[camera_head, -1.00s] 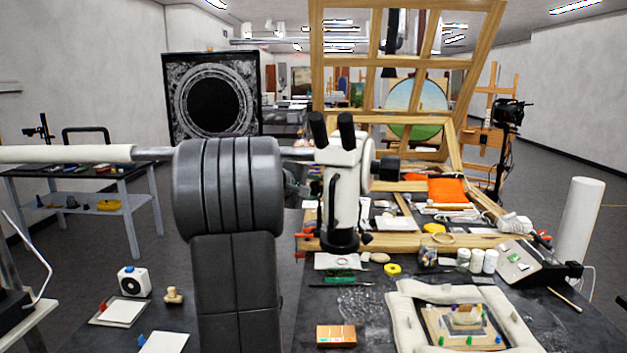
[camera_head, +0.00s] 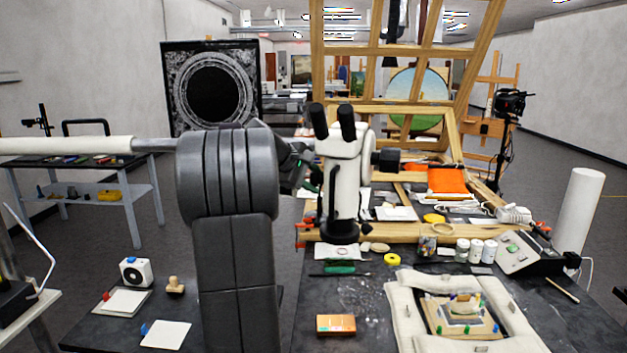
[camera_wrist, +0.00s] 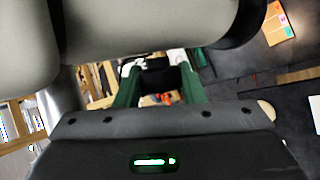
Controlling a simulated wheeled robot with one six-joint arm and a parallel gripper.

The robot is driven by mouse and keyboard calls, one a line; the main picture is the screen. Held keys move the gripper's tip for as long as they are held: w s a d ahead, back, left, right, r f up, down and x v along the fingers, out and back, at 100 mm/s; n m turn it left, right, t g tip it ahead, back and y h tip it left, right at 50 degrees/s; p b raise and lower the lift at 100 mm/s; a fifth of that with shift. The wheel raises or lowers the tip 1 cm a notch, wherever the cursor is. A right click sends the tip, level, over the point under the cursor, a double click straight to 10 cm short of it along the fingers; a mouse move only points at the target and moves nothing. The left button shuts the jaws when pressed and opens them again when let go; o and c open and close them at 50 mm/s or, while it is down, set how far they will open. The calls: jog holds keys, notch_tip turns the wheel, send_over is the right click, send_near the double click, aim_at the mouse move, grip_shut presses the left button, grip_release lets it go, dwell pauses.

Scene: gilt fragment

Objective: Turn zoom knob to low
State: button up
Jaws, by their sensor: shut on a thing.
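A white stereo microscope (camera_head: 345,190) with black eyepieces stands on the bench, right of my arm. A black knob (camera_head: 386,161) sticks out on the right side of its head. My gripper (camera_head: 308,160) is at the left side of the head, partly hidden by my own arm. In the wrist view, the green fingers of my gripper (camera_wrist: 160,82) are shut on a black knob (camera_wrist: 158,72), which I take to be the zoom knob. Its setting marks cannot be read. A pale, blurred body fills the top of the wrist view.
A wooden frame (camera_head: 400,231) lies behind the microscope base. Jars (camera_head: 476,249), a yellow tape roll (camera_head: 392,259) and a cushioned gilt fragment (camera_head: 463,312) are to the right. A small orange box (camera_head: 336,325) lies in front. Bare bench shows around the box.

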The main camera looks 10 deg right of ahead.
jog(key=o, duration=1)
jog(key=b+v, duration=0.2)
jog(key=v, duration=1.1)
jog(key=shift+s+a+r, duration=0.2)
jog(key=shift+a, duration=0.1)
